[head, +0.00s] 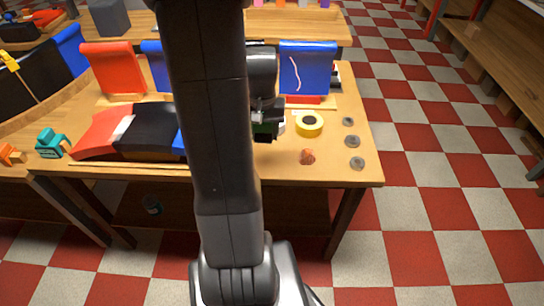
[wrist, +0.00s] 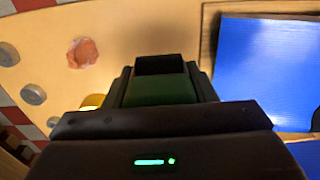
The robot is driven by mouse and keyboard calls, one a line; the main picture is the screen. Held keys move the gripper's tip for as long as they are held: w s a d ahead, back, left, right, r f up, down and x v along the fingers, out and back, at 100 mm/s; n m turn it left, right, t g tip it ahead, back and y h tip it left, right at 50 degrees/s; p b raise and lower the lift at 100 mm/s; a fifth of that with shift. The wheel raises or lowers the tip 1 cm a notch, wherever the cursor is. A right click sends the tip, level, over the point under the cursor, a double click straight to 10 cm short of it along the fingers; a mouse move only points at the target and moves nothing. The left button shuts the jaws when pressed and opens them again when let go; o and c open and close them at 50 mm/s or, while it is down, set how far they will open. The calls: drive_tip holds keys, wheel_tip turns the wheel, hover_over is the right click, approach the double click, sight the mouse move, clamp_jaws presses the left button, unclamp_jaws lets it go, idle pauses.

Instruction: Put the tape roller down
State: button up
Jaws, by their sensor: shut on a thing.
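My gripper (head: 266,128) is over the right part of the wooden table, in front of the upright blue panel, and is mostly hidden by my arm and wrist. In the wrist view my gripper (wrist: 160,80) is shut on a dark green and black thing, which I take to be the tape roller (wrist: 156,93).
A yellow ring with a dark centre (head: 309,132) lies just right of my gripper. An orange lump (head: 308,157) and several grey discs (head: 357,163) lie nearer the table's right edge. The blue panel (head: 307,66) stands behind. Bare tabletop (head: 335,150) shows between the small things.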

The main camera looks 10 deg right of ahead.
wheel_tip(320, 180, down, 8)
drive_tip(key=shift+r, duration=0.15)
idle(0.3)
drive_tip(key=shift+b, duration=0.4)
drive_tip(key=o, duration=1.1)
wheel_tip(320, 180, up, 12)
drive_tip(key=shift+r+p, duration=0.1)
drive_tip(key=shift+p, duration=0.65)
